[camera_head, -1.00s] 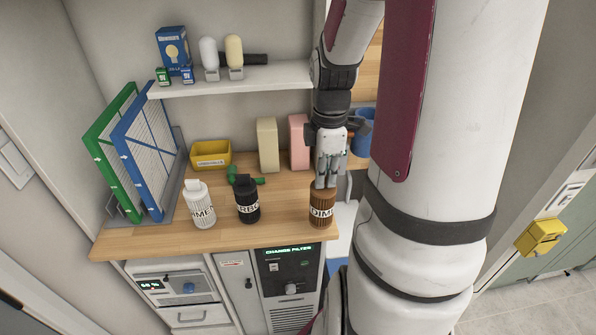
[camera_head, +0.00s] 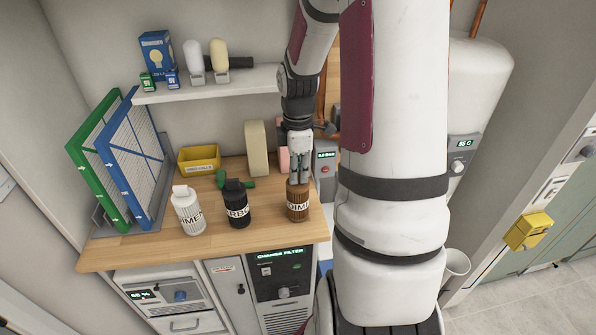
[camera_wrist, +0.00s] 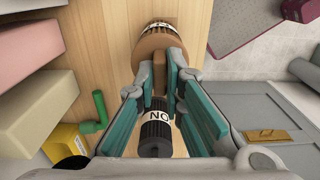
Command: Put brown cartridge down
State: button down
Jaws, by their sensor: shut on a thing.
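The brown cartridge (camera_head: 298,204) is upright at the right end of the wooden counter (camera_head: 200,245), its label facing forward. My gripper (camera_head: 299,181) is above it, pointing down, shut on its top. In the wrist view the brown cartridge (camera_wrist: 160,42) shows at the top with its narrow end between my fingertips (camera_wrist: 166,68). I cannot tell whether its base touches the counter. A black cartridge (camera_head: 236,206) and a white cartridge (camera_head: 188,212) stand to its left. The black one also shows in the wrist view (camera_wrist: 155,132).
Behind stand a beige block (camera_head: 257,150), a pink block (camera_head: 283,160) and a yellow bin (camera_head: 199,158); a green object (camera_head: 250,184) lies before them. Blue (camera_head: 133,150) and green (camera_head: 100,165) framed filters stand left. A shelf (camera_head: 215,85) hangs above. Bare counter lies in front.

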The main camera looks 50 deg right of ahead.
jog(key=c, duration=2.1)
grip_release()
jog(key=shift+f, duration=0.15)
jog(key=o, duration=0.4)
notch_tip(320, 180, up, 12)
jog(key=s+a+r+m+t+h, duration=0.1)
jog(key=a+r+m, duration=0.25)
jog(key=a, duration=0.35)
jog(key=s+a+r+m+t, duration=0.1)
jog(key=s+a+r+m, duration=0.1)
jog(key=a+r, duration=0.45)
jog(key=s+a+m+t, duration=0.1)
jog(key=s+a, duration=0.1)
jog(key=a, duration=0.1)
jog(key=s+a+m+t, duration=0.1)
jog(key=s+a+m, duration=0.1)
jog(key=s+a, duration=0.1)
jog(key=s+a+m+t+y, duration=0.1)
jog(key=s+a+m, duration=0.1)
jog(key=a, duration=0.3)
jog(key=shift+s+r+t, duration=0.1)
jog(key=shift+s+t, duration=0.2)
jog(key=shift+s, duration=0.25)
